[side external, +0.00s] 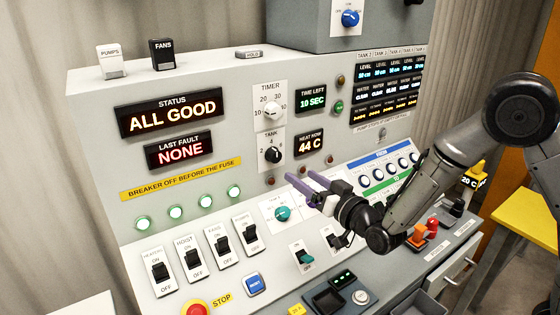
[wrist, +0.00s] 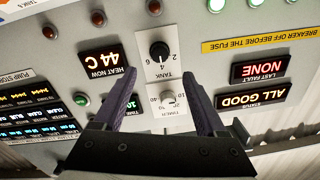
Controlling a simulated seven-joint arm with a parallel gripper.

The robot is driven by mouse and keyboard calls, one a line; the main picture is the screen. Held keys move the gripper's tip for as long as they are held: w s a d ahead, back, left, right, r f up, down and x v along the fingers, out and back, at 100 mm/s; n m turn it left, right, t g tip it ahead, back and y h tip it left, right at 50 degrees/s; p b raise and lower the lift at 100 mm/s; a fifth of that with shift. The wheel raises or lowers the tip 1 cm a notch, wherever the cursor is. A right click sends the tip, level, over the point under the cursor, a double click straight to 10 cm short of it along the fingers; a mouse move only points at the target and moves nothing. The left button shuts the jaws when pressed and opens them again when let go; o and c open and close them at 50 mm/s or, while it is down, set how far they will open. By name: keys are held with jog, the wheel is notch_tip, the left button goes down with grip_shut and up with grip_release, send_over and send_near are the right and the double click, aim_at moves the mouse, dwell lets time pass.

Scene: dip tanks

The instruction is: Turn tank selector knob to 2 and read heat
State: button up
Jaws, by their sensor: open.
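The tank selector knob (side external: 272,155) is a black knob on a white plate marked TANK, with 2, 4 and 6 around it. Its pointer is too small to read surely. In the wrist view the knob (wrist: 160,51) appears upside down, ahead of the fingers. The HEAT NOW display (side external: 309,145) reads 44 C and also shows in the wrist view (wrist: 107,60). My gripper (side external: 300,177) has purple fingers, open and empty, in front of the panel below and right of the knob. Both fingers show in the wrist view (wrist: 163,75), apart from the knob.
The timer knob (side external: 271,112) sits directly above the tank knob. The STATUS display (side external: 172,110) reads ALL GOOD. A teal knob (side external: 283,214), black switches (side external: 160,271) and a red stop button (side external: 195,308) are on the lower sloping panel.

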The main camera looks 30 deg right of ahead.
aim_at(277, 158)
jog(key=w, duration=1)
jog(key=shift+w+a, duration=0.1)
jog(key=shift+w, duration=0.05)
grip_shut()
